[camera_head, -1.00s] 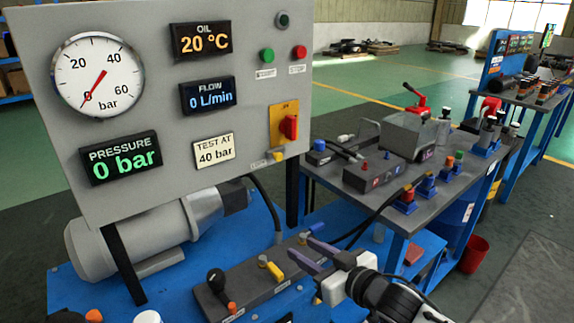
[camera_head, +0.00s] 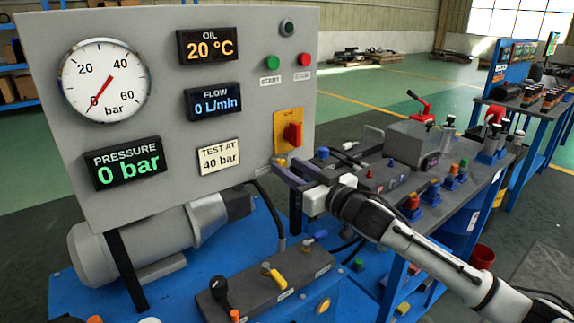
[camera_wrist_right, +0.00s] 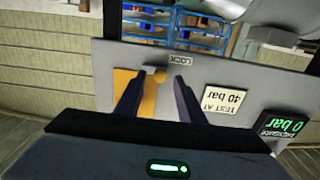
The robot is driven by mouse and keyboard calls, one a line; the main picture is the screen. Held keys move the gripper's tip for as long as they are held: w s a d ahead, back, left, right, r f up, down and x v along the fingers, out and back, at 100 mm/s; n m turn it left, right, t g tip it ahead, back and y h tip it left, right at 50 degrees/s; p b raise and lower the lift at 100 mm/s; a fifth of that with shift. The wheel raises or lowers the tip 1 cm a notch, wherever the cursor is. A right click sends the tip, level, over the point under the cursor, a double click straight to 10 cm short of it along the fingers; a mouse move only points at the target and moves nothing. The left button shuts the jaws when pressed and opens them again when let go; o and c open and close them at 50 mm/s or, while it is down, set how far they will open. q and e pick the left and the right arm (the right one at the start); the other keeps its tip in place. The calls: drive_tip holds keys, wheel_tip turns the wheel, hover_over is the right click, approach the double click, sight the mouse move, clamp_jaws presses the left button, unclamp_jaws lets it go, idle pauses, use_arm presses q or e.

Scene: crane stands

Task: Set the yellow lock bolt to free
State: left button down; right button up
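The yellow lock bolt (camera_wrist_right: 160,75) is a small round-ended piece on the grey panel, beside the LOCK label (camera_wrist_right: 185,60) in the right wrist view. In the head view the bolt (camera_head: 281,161) shows only partly, low on the panel below the red switch (camera_head: 292,134) on its yellow plate. My right gripper (camera_head: 283,166) is open at the panel, its fingertips close to the bolt. In the right wrist view the fingers of the gripper (camera_wrist_right: 158,80) stand on either side of the bolt, with gaps. I cannot tell how deep they reach. My left gripper is not in view.
The grey panel (camera_head: 235,110) carries a gauge and lit displays. Below it, a dark valve block (camera_head: 250,290) with a black knob and yellow lever sits on the blue stand. A workbench (camera_head: 390,195) with coloured fittings stands to the right.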

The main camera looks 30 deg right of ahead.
sight(257, 163)
drive_tip(key=shift+w+a, duration=0.1)
drive_tip(key=shift+w, duration=0.85)
clamp_jaws()
drive_tip(key=shift+s+a+f+p, duration=0.1)
drive_tip(key=shift+s+a+p, duration=0.1)
drive_tip(key=shift+a, duration=1.05)
drive_tip(key=shift+s+a+p, duration=0.15)
drive_tip(key=shift+a, duration=1.1)
unclamp_jaws()
